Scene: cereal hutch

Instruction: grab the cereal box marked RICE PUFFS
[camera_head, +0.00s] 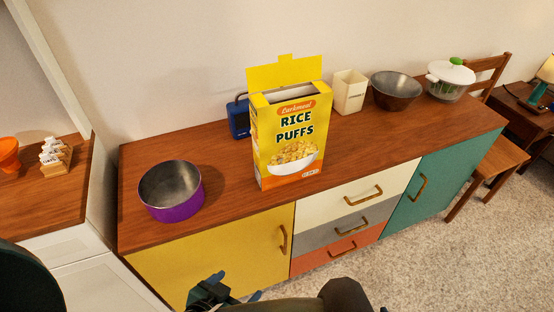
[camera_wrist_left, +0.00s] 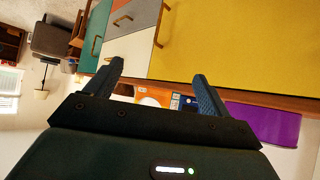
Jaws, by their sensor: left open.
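The yellow RICE PUFFS cereal box (camera_head: 290,141) stands upright on the wooden top of the hutch (camera_head: 225,172), near its front edge. Its top flap is open. My left gripper (camera_head: 235,289) is open and empty, low in front of the yellow cabinet door, below and apart from the box. In the left wrist view the gripper's two fingers (camera_wrist_left: 158,70) are spread, with the lower part of the box (camera_wrist_left: 152,99) showing between and beyond them. My right gripper is not in view.
A purple bowl (camera_head: 172,191) stands left of the box. A blue object (camera_head: 239,118) is behind it. A cream canister (camera_head: 349,92), a dark bowl (camera_head: 396,90) and a lidded pot (camera_head: 449,80) stand to the right. Drawer handles (camera_head: 342,251) stick out below the top.

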